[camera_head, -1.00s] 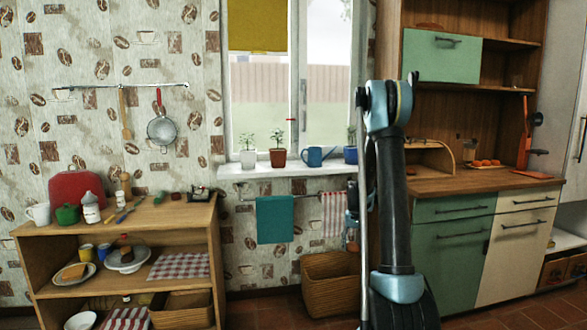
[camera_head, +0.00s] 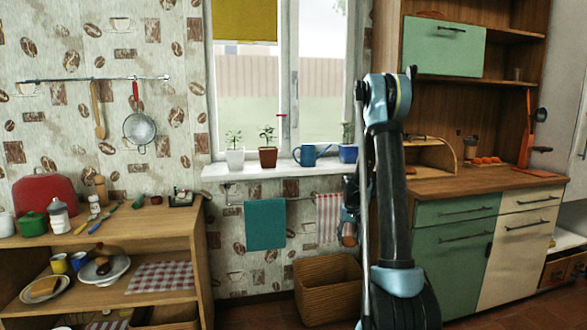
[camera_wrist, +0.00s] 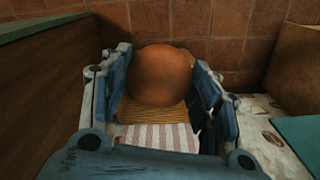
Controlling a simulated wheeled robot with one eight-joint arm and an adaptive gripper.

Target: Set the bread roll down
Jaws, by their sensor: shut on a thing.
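The bread roll (camera_wrist: 162,75) is round and brown. It sits between the two blue fingers of my gripper (camera_wrist: 155,85) in the wrist view, and the gripper is shut on it. In the head view, my gripper (camera_head: 350,205) hangs beside my arm, in front of the wall by the striped towel. The roll (camera_head: 348,234) shows there as a small brown shape at its lower end, partly hidden by my arm. It is held in the air, above the level of the wicker basket (camera_head: 327,290).
A teal towel (camera_head: 265,225) and a red-striped towel (camera_head: 327,218) hang below the windowsill (camera_head: 280,170). A wooden shelf unit (camera_head: 100,240) with dishes stands left. The green and cream cabinet (camera_head: 455,250) is right.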

